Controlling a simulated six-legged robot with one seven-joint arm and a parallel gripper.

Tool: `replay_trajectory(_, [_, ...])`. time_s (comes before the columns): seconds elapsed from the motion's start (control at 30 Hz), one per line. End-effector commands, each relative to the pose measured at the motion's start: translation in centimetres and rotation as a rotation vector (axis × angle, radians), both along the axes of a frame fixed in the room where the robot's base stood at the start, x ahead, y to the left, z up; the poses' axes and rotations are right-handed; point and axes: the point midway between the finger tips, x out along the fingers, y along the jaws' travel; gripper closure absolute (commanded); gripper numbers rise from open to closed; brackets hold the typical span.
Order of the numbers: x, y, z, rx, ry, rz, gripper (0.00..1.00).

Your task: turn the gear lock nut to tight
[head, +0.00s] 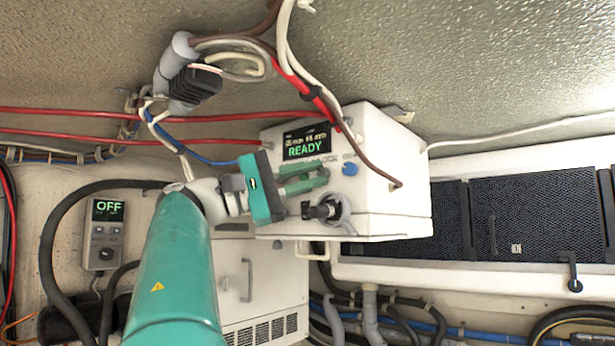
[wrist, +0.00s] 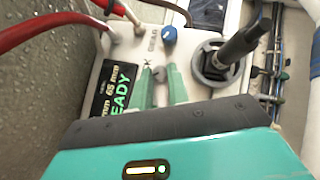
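A white box (head: 385,150) with a lit READY display (head: 307,143) hangs under the ceiling; the display also shows in the wrist view (wrist: 117,92). My gripper (head: 325,176) is at the box's front face, below the display. In the wrist view its two green fingers (wrist: 159,70) are apart. A small grey piece (wrist: 159,74), likely the gear lock nut, shows between the fingertips. I cannot tell if the fingers touch it. The fingers hide it in the head view.
A blue knob (head: 350,169) and a dark-handled rotary part in a grey ring (head: 328,210) sit close to my fingers. Red, white and brown cables (head: 318,95) run over the box. A grey OFF unit (head: 104,235) is on the left wall.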

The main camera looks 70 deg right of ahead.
Motion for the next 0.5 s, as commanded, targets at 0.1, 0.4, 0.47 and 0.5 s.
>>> replay_trajectory(0.1, [0.05,-0.03,-0.02,0.001,0.000,0.001,1.00])
replay_trajectory(0.4, [0.12,-0.14,0.19,-0.036,-0.085,0.001,1.00])
replay_trajectory(0.47, [0.16,-0.16,0.21,-0.051,-0.120,0.000,1.00])
replay_trajectory(0.5, [0.13,-0.14,0.29,-0.062,-0.143,-0.001,1.00])
